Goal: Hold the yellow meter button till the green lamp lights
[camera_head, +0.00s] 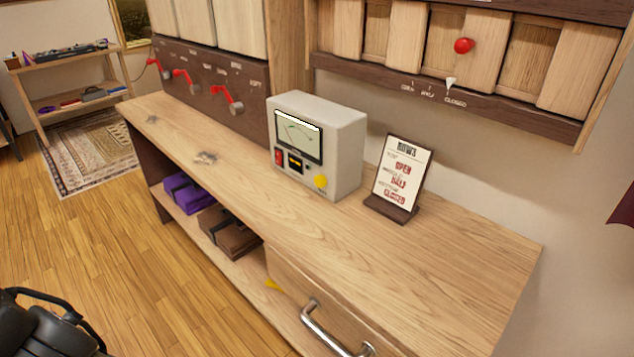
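The meter (318,145) is a pale grey box standing on the wooden bench. Its round yellow button (320,182) is at the lower right of the front face, and nothing touches it. A dial window with a pale scale is above, with a red switch (278,157) and a small black panel with yellow marks (295,162) below it. I see no lit green lamp on the visible faces. My gripper (45,325) shows only as black parts at the bottom left, cut by the frame edge, far from the meter. Its fingertips cannot be made out.
A sign (398,178) stands right of the meter on the bench (440,265). A drawer handle (335,330) sticks out in front. Red levers (225,98) line the panel behind; a slatted cabinet with a red knob (464,45) hangs above.

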